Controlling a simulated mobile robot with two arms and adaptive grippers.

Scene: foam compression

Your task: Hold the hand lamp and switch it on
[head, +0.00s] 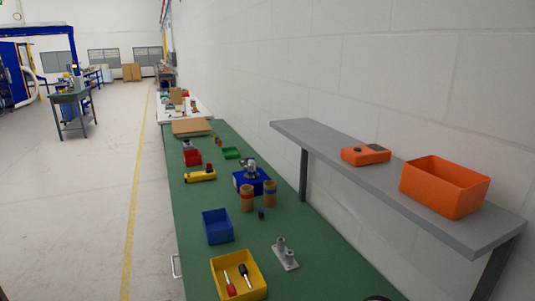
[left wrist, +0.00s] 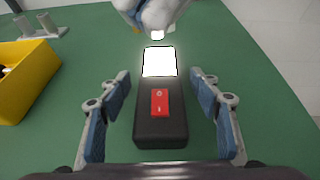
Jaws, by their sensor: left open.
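The hand lamp (left wrist: 160,125) is a black block in the left wrist view, with a red switch (left wrist: 160,102) on its upper face. Its panel (left wrist: 159,61) at the far end glows bright white. My left gripper (left wrist: 162,82) is open, with one blue-padded finger on each side of the lamp. Green shows between the fingers and the lamp's sides. I cannot make out the lamp or grippers in the head view.
A yellow bin (head: 239,275) with screwdrivers stands on the green bench (head: 310,272), near a grey metal fixture (head: 285,254) and a blue bin (head: 217,226).

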